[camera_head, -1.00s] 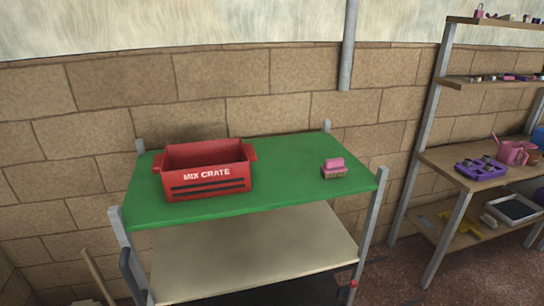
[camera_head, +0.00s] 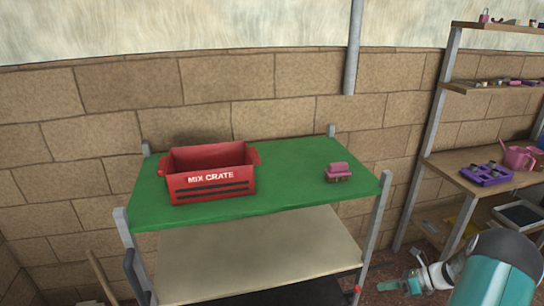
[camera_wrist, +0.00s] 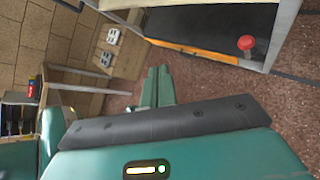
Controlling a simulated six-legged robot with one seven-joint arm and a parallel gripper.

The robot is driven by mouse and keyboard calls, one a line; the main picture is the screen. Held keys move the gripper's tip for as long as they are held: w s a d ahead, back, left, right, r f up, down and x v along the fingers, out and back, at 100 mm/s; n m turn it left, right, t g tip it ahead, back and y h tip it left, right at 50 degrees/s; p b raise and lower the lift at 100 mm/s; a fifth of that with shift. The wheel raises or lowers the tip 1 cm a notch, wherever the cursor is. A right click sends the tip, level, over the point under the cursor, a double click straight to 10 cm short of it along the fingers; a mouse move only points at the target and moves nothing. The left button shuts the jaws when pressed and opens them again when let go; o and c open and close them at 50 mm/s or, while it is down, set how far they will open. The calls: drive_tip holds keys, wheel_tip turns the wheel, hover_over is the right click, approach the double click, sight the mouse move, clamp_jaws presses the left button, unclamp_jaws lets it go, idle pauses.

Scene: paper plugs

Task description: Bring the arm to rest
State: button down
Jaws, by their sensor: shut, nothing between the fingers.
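My arm shows at the lower right of the head view, teal and white. My gripper (camera_head: 392,286) is at its left end, low beside the right front leg of the green-topped bench (camera_head: 290,190). It is shut with nothing in it. In the wrist view its teal fingers (camera_wrist: 156,88) stand close together over the reddish-brown floor, apart from anything else.
A red crate marked MIX CRATE (camera_head: 210,175) and a pink block-like item (camera_head: 338,172) sit on the green top. A shelf unit at right holds a purple tray (camera_head: 487,174) and a pink watering can (camera_head: 517,157). The wrist view shows a red knob (camera_wrist: 246,43) on the bench.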

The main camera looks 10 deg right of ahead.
drive_tip(key=s+a+r+n+g+h, duration=0.1)
drive_tip(key=a+r+n+g+h, duration=0.35)
drive_tip(key=a+r+n, duration=1.25)
drive_tip(key=s+a+r+n+t+h, duration=0.4)
drive_tip(key=s+a+r+n+h, duration=0.1)
drive_tip(key=s+a+r+n, duration=0.8)
drive_tip(key=s+a+r, duration=0.2)
drive_tip(key=s, duration=0.1)
drive_tip(key=shift+s+a+r+n+t+h, duration=0.15)
drive_tip(key=shift+s+n+t+h, duration=0.15)
drive_tip(key=shift+t+h, duration=0.05)
drive_tip(key=shift+a, duration=0.15)
